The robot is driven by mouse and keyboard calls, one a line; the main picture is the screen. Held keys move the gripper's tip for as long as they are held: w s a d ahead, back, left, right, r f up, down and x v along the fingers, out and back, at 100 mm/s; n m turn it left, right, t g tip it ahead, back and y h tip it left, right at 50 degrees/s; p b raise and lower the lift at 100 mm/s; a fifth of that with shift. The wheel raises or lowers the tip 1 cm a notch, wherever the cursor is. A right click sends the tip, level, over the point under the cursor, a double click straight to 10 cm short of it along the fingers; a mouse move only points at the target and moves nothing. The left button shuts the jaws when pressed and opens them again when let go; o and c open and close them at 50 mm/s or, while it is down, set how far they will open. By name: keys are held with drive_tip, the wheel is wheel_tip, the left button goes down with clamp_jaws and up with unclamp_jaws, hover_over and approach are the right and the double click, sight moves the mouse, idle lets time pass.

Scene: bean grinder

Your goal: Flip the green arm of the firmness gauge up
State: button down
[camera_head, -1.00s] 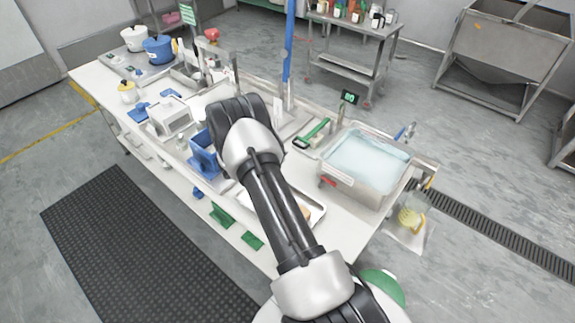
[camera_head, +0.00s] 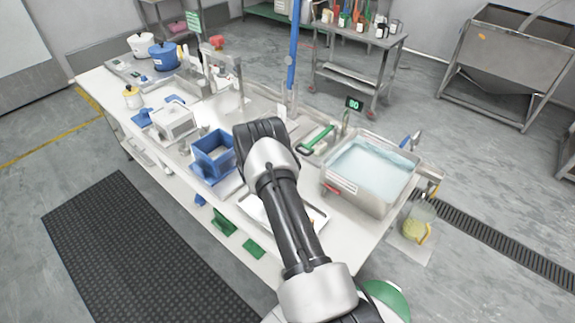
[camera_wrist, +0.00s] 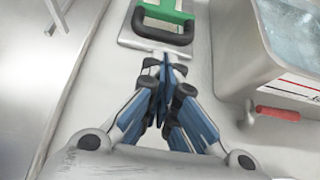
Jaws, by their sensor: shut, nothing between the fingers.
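The green arm (camera_head: 317,139) lies low and flat across a light base on the table, left of the water basin, in the head view. In the wrist view the green part (camera_wrist: 163,12) shows at the top, with a dark looped handle (camera_wrist: 163,33) on its near side. My gripper (camera_wrist: 165,62) is shut and empty, pointing at the handle from just below it in the picture. Whether the fingertips touch the handle I cannot tell. In the head view my arm hides the fingers.
A steel basin of water (camera_head: 352,196) stands right of the green arm; its red handle (camera_wrist: 278,113) shows in the wrist view. A blue box (camera_head: 212,157) stands left of my arm. A tall blue post (camera_head: 293,45) rises behind the table.

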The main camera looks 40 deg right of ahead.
drive_tip(key=shift+x, duration=1.25)
drive_tip(key=shift+r, duration=0.1)
